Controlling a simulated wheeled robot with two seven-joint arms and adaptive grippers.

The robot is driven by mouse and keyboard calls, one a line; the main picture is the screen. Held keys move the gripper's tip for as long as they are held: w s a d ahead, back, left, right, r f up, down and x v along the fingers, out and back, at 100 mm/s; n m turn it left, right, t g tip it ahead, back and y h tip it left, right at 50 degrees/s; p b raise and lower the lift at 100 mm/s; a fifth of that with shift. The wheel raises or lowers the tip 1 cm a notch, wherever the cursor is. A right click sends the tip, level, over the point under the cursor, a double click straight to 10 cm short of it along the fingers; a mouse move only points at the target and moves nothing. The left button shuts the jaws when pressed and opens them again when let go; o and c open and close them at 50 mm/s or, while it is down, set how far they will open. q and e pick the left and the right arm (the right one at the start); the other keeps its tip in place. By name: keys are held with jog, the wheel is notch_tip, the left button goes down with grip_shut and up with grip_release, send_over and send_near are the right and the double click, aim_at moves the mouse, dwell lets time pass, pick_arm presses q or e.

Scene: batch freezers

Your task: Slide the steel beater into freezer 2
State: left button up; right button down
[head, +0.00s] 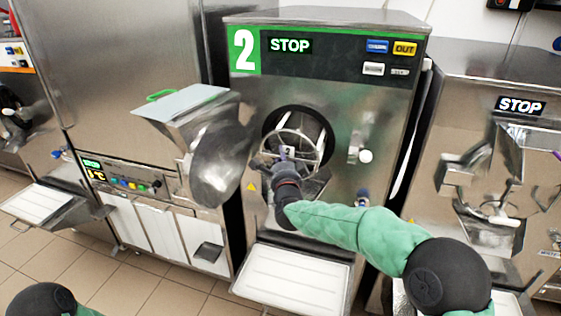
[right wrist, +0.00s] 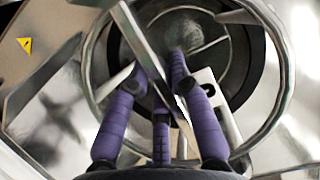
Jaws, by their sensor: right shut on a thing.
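My right gripper (head: 286,154) is in front of the opening. Its purple fingers (right wrist: 165,85) are shut on a flat bar of the steel beater (right wrist: 138,38). The beater's round ring (head: 322,146) lines up roughly with the opening. I cannot tell how deep the beater sits. My left gripper is out of view.
The freezer's metal door with its hopper (head: 180,103) hangs open at the left of the opening. A white-lined tray (head: 293,277) juts out below. Another freezer (head: 500,75) stands close at the right.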

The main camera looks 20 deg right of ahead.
jog(key=shift+w+d+r+b, duration=0.1)
jog(key=shift+w+d+b, duration=0.2)
jog(key=shift+w+d, duration=0.35)
jog(key=shift+w+d+b, duration=0.25)
jog(key=shift+w+d, duration=0.15)
jog(key=shift+w, duration=0.45)
jog(key=shift+w+d, duration=0.15)
jog(key=shift+w+d, duration=0.7)
jog(key=shift+w, duration=0.35)
jog(key=shift+w+d, duration=0.7)
jog(key=shift+w, duration=0.35)
jog(key=shift+w+d, duration=0.7)
jog(key=shift+w, duration=0.35)
jog(key=shift+f+b, duration=0.45)
jog(key=shift+b, duration=0.1)
jog(key=c, duration=1)
grip_release()
jog(key=shift+c, duration=0.2)
